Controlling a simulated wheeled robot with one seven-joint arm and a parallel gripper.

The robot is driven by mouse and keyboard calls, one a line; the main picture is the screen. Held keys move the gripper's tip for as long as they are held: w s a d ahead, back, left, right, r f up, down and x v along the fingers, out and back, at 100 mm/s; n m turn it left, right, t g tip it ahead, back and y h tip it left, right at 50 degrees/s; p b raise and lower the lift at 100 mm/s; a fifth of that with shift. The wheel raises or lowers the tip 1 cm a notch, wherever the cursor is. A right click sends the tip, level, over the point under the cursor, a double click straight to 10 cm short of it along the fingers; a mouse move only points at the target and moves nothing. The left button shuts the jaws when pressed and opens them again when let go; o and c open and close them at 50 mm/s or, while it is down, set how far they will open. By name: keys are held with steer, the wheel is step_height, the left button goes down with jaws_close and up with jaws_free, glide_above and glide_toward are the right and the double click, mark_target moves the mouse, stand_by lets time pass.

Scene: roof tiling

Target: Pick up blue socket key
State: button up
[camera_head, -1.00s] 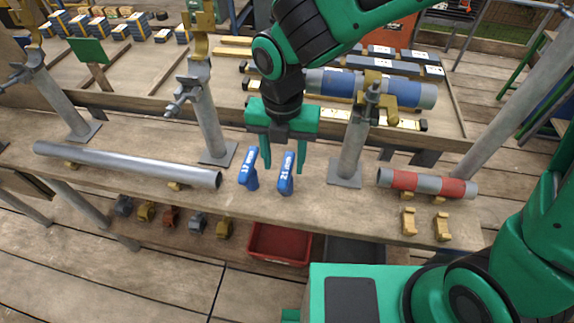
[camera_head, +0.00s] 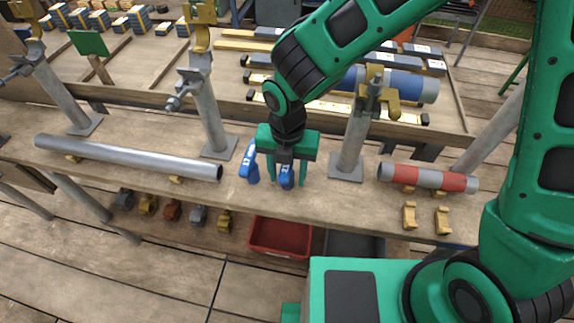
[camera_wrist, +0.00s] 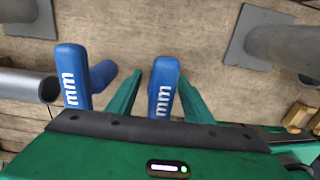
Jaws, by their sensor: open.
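Two blue socket keys stand side by side on the wooden bench. The left one (camera_head: 249,164), marked 17 before, also shows in the wrist view (camera_wrist: 72,78). The right one (camera_head: 286,177), marked 21 before, shows between my fingers in the wrist view (camera_wrist: 163,88). My gripper (camera_head: 288,181) is open and low, with one finger on each side of the right key. In the wrist view, the left finger of my gripper (camera_wrist: 158,98) stands in the space between the two keys. I cannot tell whether either finger touches a key.
A grey pipe (camera_head: 130,158) lies left of the keys, and a red-and-grey pipe (camera_head: 428,178) lies to the right. Upright metal posts (camera_head: 209,120) (camera_head: 353,138) stand on either side. A red bin (camera_head: 280,236) sits below the bench edge.

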jaws_close()
steer(key=shift+r, duration=0.1)
